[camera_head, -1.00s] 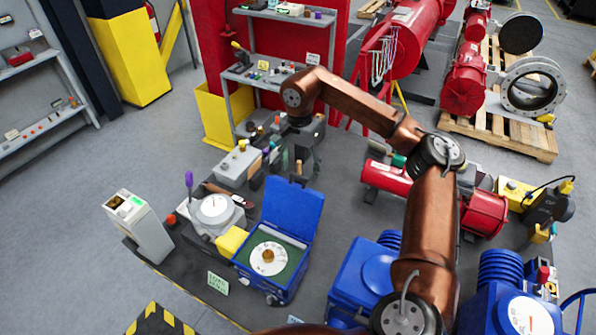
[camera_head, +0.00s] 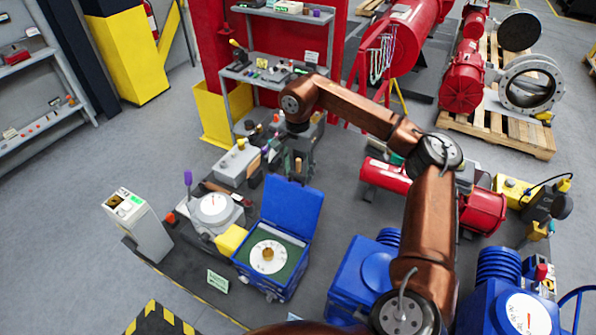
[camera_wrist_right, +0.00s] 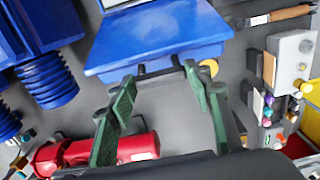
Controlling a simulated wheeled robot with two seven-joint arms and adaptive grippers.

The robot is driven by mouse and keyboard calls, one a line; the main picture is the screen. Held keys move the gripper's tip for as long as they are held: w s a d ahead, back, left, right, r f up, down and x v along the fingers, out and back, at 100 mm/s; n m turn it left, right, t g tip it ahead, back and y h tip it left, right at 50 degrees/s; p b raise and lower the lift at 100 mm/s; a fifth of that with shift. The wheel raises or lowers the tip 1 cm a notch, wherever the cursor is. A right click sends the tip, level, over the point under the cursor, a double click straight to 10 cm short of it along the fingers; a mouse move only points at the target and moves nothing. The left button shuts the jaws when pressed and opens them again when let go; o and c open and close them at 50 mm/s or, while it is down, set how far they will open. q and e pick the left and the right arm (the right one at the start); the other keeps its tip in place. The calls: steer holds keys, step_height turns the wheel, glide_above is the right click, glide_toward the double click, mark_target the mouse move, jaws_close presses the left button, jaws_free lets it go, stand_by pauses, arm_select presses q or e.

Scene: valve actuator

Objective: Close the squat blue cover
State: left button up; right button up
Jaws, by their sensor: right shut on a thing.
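The squat blue cover (camera_head: 292,208) stands open, tilted up at the back edge of its blue housing (camera_head: 258,279). Inside the housing a white round dial (camera_head: 268,257) lies bare on a green panel. My right gripper (camera_head: 299,168) is at the cover's raised top edge, partly hidden behind it. In the right wrist view, the green fingers of my right gripper (camera_wrist_right: 161,73) reach the near edge of the blue cover (camera_wrist_right: 155,38). The fingers are well apart, with their tips at that edge, and the exact contact is hard to see. My left gripper is not in view.
A yellow block (camera_head: 231,240) sits at the housing's left, beside a grey unit with a white dial (camera_head: 214,207). A larger blue actuator (camera_head: 358,278) stands to the right, near my right arm. Red cylinders (camera_head: 385,176) lie behind it. Small tools crowd the bench behind the cover.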

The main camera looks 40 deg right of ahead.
steer(key=c, duration=0.7)
steer(key=shift+c, duration=0.2)
steer(key=shift+s+a+r, duration=0.25)
steer(key=shift+s+a, duration=0.05)
steer(key=shift+a, duration=0.25)
steer(key=s+a+r, duration=0.1)
steer(key=s+a, duration=0.3)
steer(key=a, duration=0.4)
steer(key=shift+s+a+r, duration=0.15)
steer(key=shift+a+r, duration=0.05)
steer(key=shift+r, duration=0.05)
steer(key=shift+s+a+f, duration=0.1)
steer(key=shift+s+a, duration=0.2)
steer(key=shift+a, duration=0.25)
steer(key=shift+s+a, duration=0.3)
steer(key=shift+a, duration=0.2)
steer(key=o, duration=1.7)
